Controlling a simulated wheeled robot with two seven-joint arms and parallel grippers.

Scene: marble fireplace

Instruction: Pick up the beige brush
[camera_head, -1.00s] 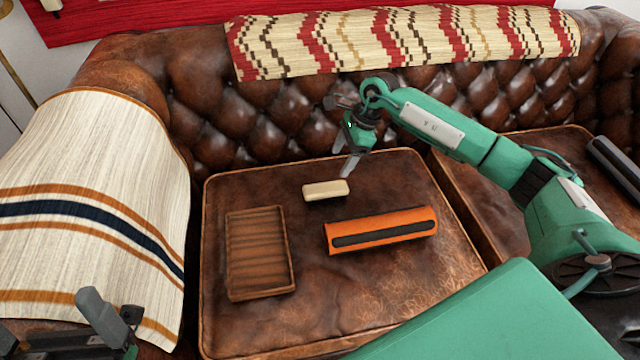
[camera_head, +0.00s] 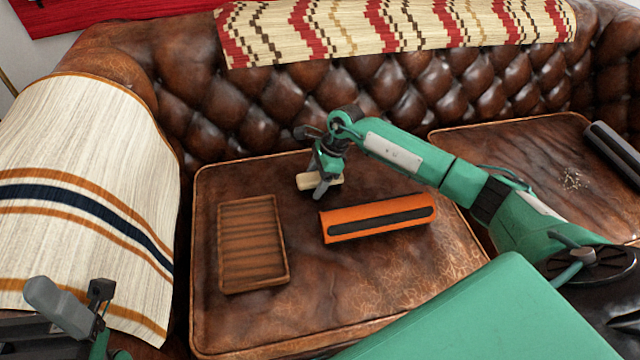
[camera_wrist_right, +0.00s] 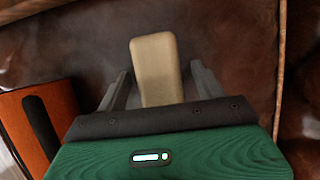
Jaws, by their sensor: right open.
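The beige brush (camera_head: 305,181) lies on the brown leather seat cushion, partly hidden behind my right gripper (camera_head: 322,187) in the head view. In the right wrist view the brush (camera_wrist_right: 155,62) is a pale block with rounded corners. My right gripper (camera_wrist_right: 160,87) is open there, with one finger on each side of the brush's near end and gaps on both sides. Whether the fingertips are level with the brush is hard to tell. My left gripper (camera_head: 82,302) is at the lower left, away from the brush, only partly in view.
An orange case with a black strip (camera_head: 378,219) lies in front of the brush, and also shows in the right wrist view (camera_wrist_right: 22,120). A ribbed wooden tray (camera_head: 282,245) lies to its left. The tufted sofa back (camera_head: 270,110) rises behind. The cushion's front is clear.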

